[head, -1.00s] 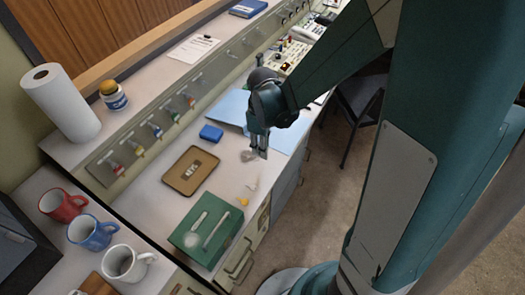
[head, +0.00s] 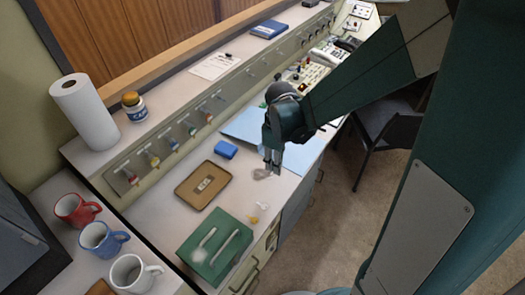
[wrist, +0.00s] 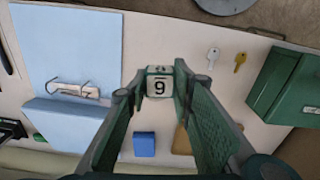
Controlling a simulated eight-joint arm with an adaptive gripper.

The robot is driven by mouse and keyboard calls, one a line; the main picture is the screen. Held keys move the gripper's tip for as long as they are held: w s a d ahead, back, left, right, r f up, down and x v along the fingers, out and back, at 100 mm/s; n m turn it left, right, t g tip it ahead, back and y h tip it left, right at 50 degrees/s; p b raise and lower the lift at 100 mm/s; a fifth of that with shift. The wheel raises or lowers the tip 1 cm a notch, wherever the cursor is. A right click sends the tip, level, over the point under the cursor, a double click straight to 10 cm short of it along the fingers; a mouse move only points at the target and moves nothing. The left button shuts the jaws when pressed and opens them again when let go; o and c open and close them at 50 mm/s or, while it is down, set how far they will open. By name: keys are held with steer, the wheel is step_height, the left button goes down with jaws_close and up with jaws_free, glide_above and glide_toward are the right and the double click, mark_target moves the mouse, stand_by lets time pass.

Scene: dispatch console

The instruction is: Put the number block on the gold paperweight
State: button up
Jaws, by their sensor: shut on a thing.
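My gripper (head: 272,170) points down over the near part of the desk, between the blue folder and the keys. In the wrist view my gripper (wrist: 160,84) is shut on a white number block (wrist: 159,85), which reads 9 or 6 from here. The block sits between the fingertips. In the head view I cannot make it out clearly. I cannot pick out the gold paperweight for sure in either view. A pale greyish patch (head: 260,174) lies on the desk beside the fingertips; I cannot tell what it is.
Nearby are a blue block (head: 226,149), a brown tray (head: 184,190) holding a small item, a green box (head: 214,249), a gold key (wrist: 239,60) and a silver key (wrist: 213,53). The light blue folder (wrist: 75,50) bears a wire-like item. Mugs (head: 102,238) stand front left.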

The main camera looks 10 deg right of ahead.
steer(key=w+a+r+p, duration=0.4)
steer(key=w+a+r, duration=0.4)
steer(key=w+a, duration=0.2)
step_height(320, 180, up, 27)
steer(key=m+p, duration=0.1)
steer(key=p, duration=1.1)
glide_above(129, 95)
steer(key=shift+s, duration=0.1)
steer(key=shift+f, duration=3.1)
steer(key=shift+f, duration=0.1)
